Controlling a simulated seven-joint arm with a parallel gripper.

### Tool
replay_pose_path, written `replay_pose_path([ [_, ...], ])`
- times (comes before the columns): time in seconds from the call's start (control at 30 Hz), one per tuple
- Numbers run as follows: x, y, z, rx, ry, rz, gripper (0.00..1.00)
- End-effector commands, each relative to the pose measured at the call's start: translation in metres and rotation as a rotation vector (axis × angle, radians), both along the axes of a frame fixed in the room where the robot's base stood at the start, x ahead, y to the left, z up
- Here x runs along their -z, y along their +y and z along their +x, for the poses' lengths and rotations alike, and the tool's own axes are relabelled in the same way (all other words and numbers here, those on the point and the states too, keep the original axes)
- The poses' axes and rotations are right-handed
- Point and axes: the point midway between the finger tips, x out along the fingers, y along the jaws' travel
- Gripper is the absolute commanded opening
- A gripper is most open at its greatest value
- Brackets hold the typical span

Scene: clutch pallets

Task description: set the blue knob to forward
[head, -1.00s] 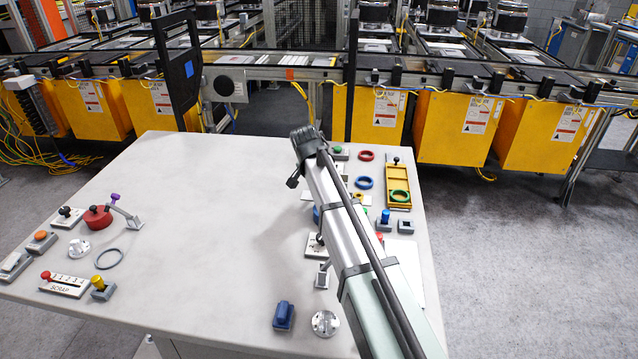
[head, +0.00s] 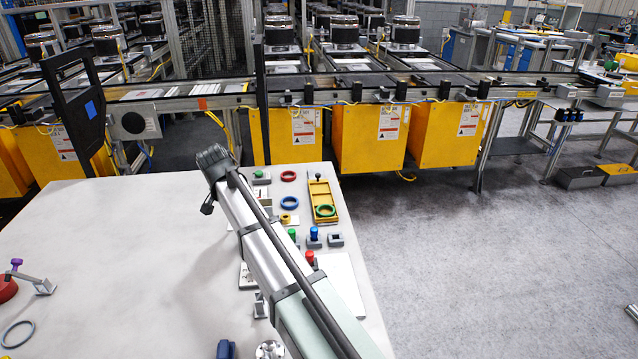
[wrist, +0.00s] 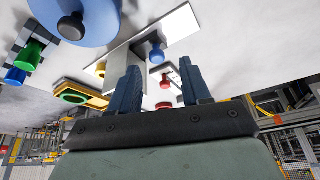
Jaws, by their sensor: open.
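In the wrist view, a blue knob (wrist: 156,50) with a rounded top stands on a pale plate (wrist: 178,30), just beyond my gripper. My gripper (wrist: 162,88) is open, its two dark blue fingers apart with nothing held between them. The knob shows above the gap between the fingertips, apart from them. A forward marking cannot be read. In the head view my arm hides the gripper and the table part beneath it. A blue-topped control (head: 314,236) stands right of the arm; I cannot tell whether it is the same knob.
A large blue disc with a black ball (wrist: 95,22) is close at the upper left of the wrist view. Green (head: 292,235) and red (head: 310,257) controls, rings and a yellow tray (head: 316,190) stand right of my arm. The table's left middle (head: 110,240) is clear.

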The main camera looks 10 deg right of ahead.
Motion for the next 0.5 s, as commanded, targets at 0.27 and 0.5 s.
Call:
replay_pose_path([
  [0.27, -0.043, 0.007, -0.016, -0.001, -0.002, 0.001, 0.48],
  [0.5, -0.079, 0.013, -0.029, -0.002, -0.002, 0.002, 0.48],
])
